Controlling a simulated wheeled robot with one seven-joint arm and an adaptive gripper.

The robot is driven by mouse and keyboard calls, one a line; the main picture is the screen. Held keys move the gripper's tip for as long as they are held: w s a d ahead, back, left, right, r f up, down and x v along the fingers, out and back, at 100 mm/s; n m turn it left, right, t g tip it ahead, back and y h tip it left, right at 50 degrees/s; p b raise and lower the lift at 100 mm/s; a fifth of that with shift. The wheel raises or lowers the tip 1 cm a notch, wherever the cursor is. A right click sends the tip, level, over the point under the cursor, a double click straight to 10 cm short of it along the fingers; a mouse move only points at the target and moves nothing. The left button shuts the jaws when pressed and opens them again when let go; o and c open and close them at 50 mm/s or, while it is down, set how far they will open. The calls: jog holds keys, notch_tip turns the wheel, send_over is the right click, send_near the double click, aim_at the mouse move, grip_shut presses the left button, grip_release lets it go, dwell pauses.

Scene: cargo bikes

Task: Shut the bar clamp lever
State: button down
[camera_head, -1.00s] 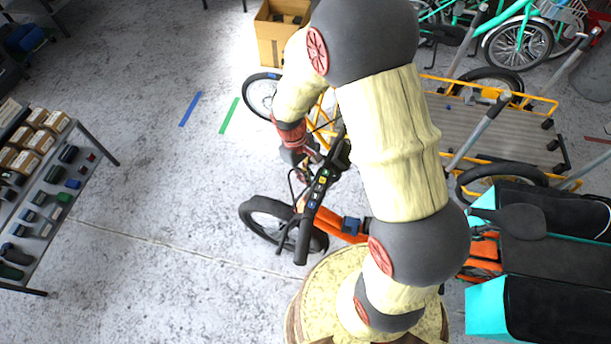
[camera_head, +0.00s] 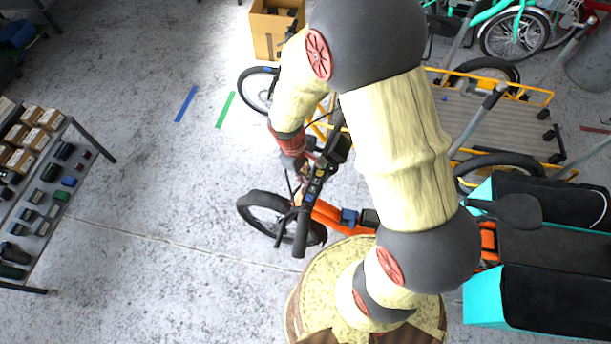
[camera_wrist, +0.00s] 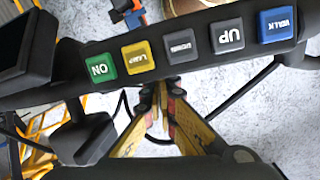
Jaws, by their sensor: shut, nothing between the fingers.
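The black handlebar (camera_head: 316,192) of an orange cargo bike crosses below my forearm in the head view. In the wrist view the bar (camera_wrist: 195,41) fills the top and carries a row of lettered buttons, including a green ON button (camera_wrist: 101,65) and a blue WALK button (camera_wrist: 276,24). My gripper (camera_wrist: 168,91) is shut and empty, its fingertips close to the bar's near edge below the grey middle button; I cannot tell whether they touch it. In the head view the gripper is mostly hidden. I cannot make out the clamp lever clearly in either view.
A black block-shaped part (camera_wrist: 84,138) sits left of my fingers, with black cables around. The bike's front wheel (camera_head: 268,217) is below the bar. A shelf table (camera_head: 55,190) stands left; a yellow-railed cargo bike (camera_head: 500,115) is right.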

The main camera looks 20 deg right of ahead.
jog(key=shift+w, duration=0.1)
dwell(0.6)
jog(key=shift+w+d+r, duration=0.15)
jog(key=shift+w+d, duration=0.05)
jog(key=shift+w, duration=0.45)
